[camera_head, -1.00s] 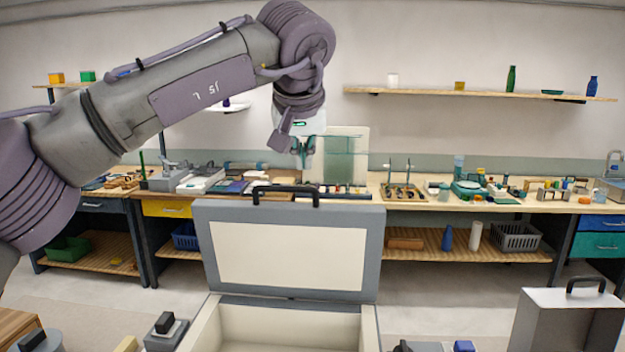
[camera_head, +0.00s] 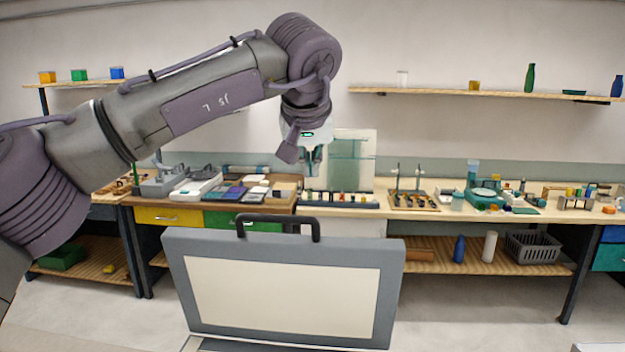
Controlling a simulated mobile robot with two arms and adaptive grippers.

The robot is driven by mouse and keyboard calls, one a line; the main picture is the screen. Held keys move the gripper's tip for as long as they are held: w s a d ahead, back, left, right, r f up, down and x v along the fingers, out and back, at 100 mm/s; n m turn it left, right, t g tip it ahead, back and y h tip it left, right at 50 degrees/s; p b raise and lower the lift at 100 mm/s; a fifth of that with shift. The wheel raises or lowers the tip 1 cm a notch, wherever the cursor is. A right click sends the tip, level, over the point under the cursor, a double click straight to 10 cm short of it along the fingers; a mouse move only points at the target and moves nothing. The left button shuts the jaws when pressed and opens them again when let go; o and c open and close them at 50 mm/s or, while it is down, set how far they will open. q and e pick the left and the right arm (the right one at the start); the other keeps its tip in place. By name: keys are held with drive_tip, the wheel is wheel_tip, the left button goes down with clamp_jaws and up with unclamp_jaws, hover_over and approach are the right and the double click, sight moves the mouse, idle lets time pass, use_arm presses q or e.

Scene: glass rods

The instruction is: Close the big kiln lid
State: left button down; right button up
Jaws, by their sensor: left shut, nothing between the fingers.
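The big kiln lid (camera_head: 285,294) stands raised in the lower middle of the head view, its pale inner panel facing me and its grey frame around it. A dark handle (camera_head: 278,220) sits on its top edge. Only a sliver of the kiln body shows at the bottom edge; the rest is out of frame. My left gripper (camera_head: 311,168) points down above and behind the lid in the picture, apart from the handle. It is shut and empty. My right gripper is not in view.
A long workbench (camera_head: 455,206) with several tools and small parts runs along the back wall. A clear upright panel (camera_head: 350,160) stands on it behind my left gripper. A wall shelf (camera_head: 480,95) holds bottles. Floor shows on both sides of the lid.

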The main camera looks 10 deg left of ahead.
sight(312, 218)
use_arm(q)
drive_tip(key=f+p, duration=0.1)
drive_tip(key=f, duration=0.1)
drive_tip(key=f+p, duration=0.2)
drive_tip(key=f, duration=0.1)
drive_tip(key=w+f+p, duration=0.1)
drive_tip(key=f, duration=0.1)
drive_tip(key=shift+f, duration=0.25)
drive_tip(key=shift+s+p, duration=0.25)
drive_tip(key=shift+p, duration=0.05)
drive_tip(key=shift+s+f, duration=0.1)
drive_tip(key=shift+w+f, duration=0.15)
drive_tip(key=shift+w, duration=0.1)
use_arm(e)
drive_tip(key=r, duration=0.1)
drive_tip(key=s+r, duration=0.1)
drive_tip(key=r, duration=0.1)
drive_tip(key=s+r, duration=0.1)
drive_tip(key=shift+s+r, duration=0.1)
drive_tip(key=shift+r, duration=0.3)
use_arm(q)
drive_tip(key=shift+s, duration=0.1)
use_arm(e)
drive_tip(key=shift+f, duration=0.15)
